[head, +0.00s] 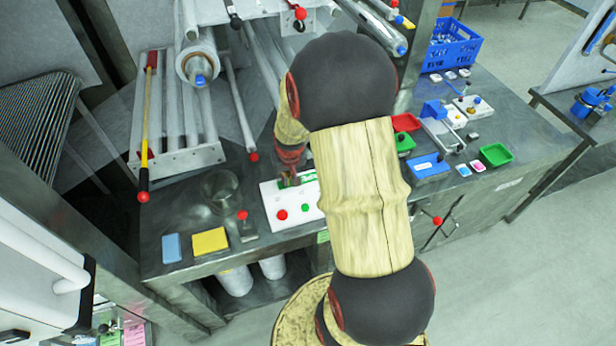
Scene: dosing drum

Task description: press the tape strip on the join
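My arm crosses the middle of the head view and hides part of the bench. My gripper (289,178) points down at the upper part of a white board (270,207), which carries a red knob (282,215) and a green knob (305,208). A small green patch (308,177) shows on the board beside the fingers. I cannot tell whether it is the tape strip. The join cannot be made out. The fingers are too small and dark to show whether they are open, or whether they touch the board.
Left of the board are a glass bowl (220,187), a yellow pad (210,241), a blue pad (172,248) and a small red-topped piece (243,216). Rollers (197,66) stand behind. Green (496,154), red (405,122) and blue (428,168) trays lie right of my arm.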

